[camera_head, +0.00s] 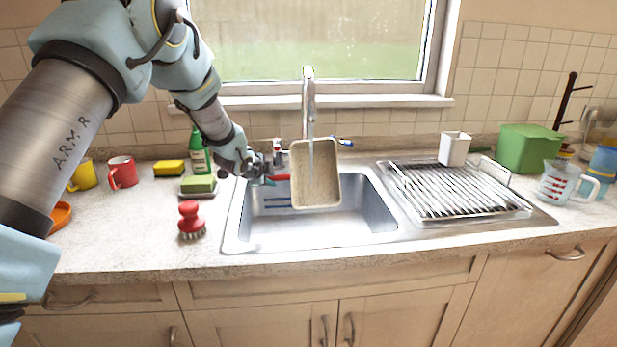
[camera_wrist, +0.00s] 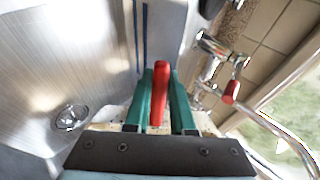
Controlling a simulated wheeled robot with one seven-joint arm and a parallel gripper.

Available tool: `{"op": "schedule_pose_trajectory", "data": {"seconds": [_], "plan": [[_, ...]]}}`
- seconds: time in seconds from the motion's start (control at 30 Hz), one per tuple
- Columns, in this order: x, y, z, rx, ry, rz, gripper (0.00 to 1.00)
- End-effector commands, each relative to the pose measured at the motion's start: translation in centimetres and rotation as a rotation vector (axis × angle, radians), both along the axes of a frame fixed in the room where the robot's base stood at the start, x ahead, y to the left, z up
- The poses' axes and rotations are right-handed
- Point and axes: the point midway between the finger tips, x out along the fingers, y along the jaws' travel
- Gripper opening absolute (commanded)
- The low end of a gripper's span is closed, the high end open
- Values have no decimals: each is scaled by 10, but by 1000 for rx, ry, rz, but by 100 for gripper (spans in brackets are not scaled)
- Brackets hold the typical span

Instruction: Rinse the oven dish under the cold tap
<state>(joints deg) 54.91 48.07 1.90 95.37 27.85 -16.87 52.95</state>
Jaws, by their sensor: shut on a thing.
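The beige oven dish (camera_head: 315,185) is held up over the sink (camera_head: 375,212), tilted with its hollow side toward the head camera. My gripper (camera_head: 268,179) is at its left side, shut on a red handle-like part (camera_head: 281,177) next to the dish. In the wrist view the green fingers (camera_wrist: 158,105) close around this red part (camera_wrist: 158,80); most of the dish is hidden there. The chrome tap (camera_head: 308,95) stands behind the dish, and a thin pale stream runs from its spout into the dish. The blue tap lever (camera_head: 345,142) is at right, the red one (camera_head: 277,146) at left.
A drying rack (camera_head: 460,190) lies right of the sink, with a white cup (camera_head: 454,148) and green box (camera_head: 528,147) behind. Left of the sink are a red brush (camera_head: 191,220), sponges (camera_head: 198,185), green bottle (camera_head: 199,155) and mugs (camera_head: 122,172).

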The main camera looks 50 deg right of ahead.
Motion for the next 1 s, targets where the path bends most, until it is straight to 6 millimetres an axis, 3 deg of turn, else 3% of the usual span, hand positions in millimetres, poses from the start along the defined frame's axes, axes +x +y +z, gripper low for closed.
{"op": "schedule_pose_trajectory", "data": {"seconds": [0.37,1.0], "plan": [[8,3,2,-4,0,1,0],[-1,-1,2,-5,0,2,0]]}}
